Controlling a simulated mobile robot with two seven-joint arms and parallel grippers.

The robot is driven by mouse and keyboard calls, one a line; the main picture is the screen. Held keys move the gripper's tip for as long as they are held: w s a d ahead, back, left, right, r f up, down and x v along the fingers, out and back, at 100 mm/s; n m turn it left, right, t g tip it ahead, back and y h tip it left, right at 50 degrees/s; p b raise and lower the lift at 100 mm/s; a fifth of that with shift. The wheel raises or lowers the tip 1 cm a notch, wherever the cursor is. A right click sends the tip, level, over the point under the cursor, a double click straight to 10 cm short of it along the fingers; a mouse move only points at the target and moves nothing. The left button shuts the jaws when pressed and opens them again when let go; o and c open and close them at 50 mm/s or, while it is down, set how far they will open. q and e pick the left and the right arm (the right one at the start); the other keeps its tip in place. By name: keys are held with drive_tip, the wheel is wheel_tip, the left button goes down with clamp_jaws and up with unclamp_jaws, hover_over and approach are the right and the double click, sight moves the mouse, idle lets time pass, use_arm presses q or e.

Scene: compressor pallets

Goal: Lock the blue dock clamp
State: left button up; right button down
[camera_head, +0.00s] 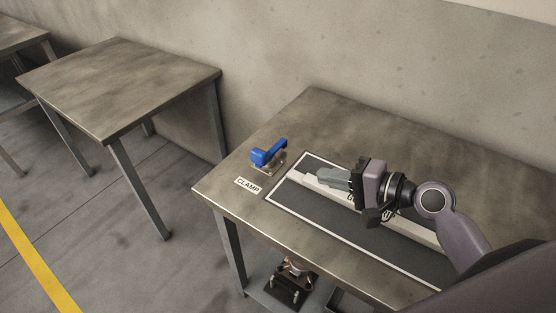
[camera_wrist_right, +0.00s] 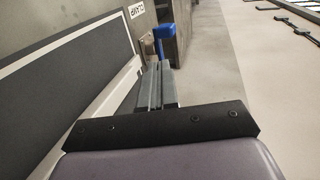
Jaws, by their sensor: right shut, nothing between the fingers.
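The blue dock clamp (camera_head: 268,153) stands on a small metal base near the left end of the table, behind the CLAMP label (camera_head: 247,185). Its blue handle leans up to the right in the head view. The clamp also shows in the right wrist view (camera_wrist_right: 163,33), beyond the fingertips. My right gripper (camera_head: 320,175) is shut and empty, over the dark dock mat (camera_head: 290,197), pointing left toward the clamp with a gap between them. Its closed fingers show in the right wrist view (camera_wrist_right: 157,82). My left gripper is not in view.
A pale rail (camera_head: 416,231) runs along the mat under my right arm. A copper-and-black part (camera_head: 292,277) sits on the shelf below the table. A bare table (camera_head: 120,85) stands to the left, with open floor between. A wall is close behind.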

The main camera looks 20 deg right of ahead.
sight(266, 159)
drive_tip(key=x, duration=0.8)
drive_tip(key=r+x, duration=0.1)
drive_tip(key=x, duration=0.4)
drive_tip(key=shift+w+a+p, duration=0.1)
drive_tip(key=shift+a+p, duration=0.05)
drive_tip(key=shift+p, duration=0.25)
